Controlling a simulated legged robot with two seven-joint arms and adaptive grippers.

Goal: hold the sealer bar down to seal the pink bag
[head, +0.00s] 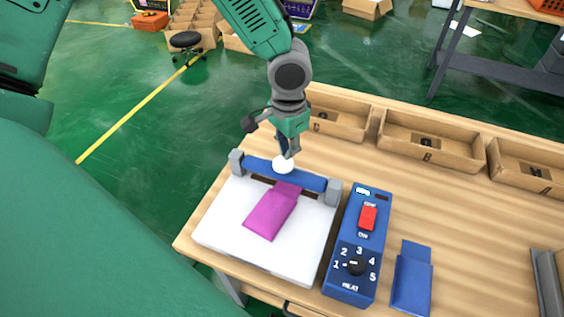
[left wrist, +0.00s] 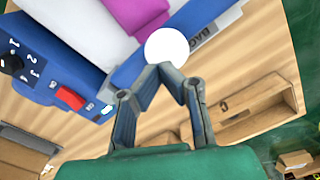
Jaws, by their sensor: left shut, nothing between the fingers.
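The pink bag (head: 272,212) lies flat on the white bed of the sealer (head: 225,222), its upper end at the blue sealer bar (head: 312,183). A white round knob (head: 283,165) sits on the middle of the bar. My left gripper (head: 289,154) is shut and empty, its fingertips at the knob; I cannot tell whether they press on it. The left wrist view shows the closed fingertips (left wrist: 168,68) beside the white knob (left wrist: 166,48), with part of the pink bag (left wrist: 138,12) beyond. My right gripper is not in view.
A blue control box (head: 350,276) with a red switch and heat dial stands right of the sealer. A blue pouch (head: 412,279) lies beside it.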

